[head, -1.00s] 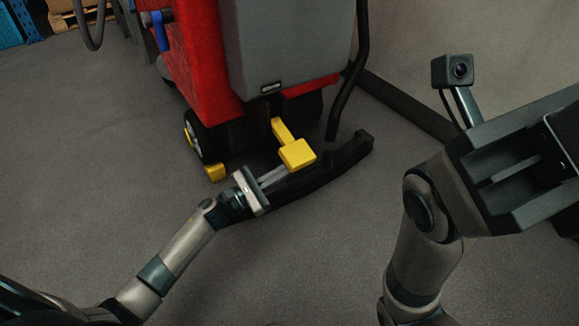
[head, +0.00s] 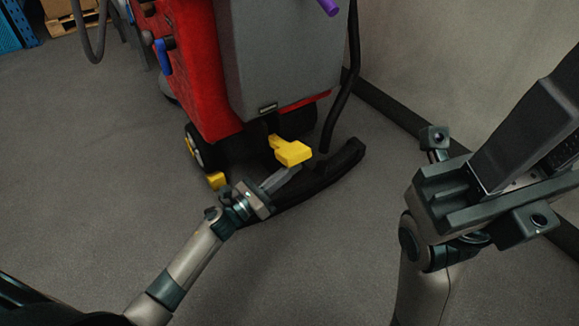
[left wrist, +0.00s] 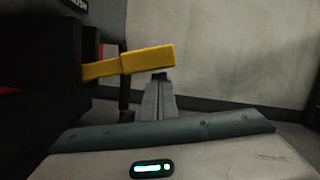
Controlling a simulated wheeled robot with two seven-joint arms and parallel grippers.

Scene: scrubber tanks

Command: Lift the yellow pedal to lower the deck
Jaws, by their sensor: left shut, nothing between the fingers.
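The yellow pedal (head: 293,152) sticks out from the lower back of the red and grey scrubber (head: 280,65). In the left wrist view the pedal (left wrist: 147,59) runs out from the left, angled slightly upward to its free end. My left gripper (head: 292,173) is shut and empty, its fingertips just under the pedal's pad. In the left wrist view the fingertips (left wrist: 159,77) end right below the pedal; I cannot tell if they touch it. My right arm (head: 430,265) stands at the right, away from the pedal; its finger state is unclear.
A black curved squeegee bar (head: 335,167) lies low behind the scrubber, beneath the pedal and beside my left gripper. A black hose (head: 343,95) rises from it. A smaller yellow part (head: 216,181) sits near the wheel. A wall stands at the right; the left floor is clear.

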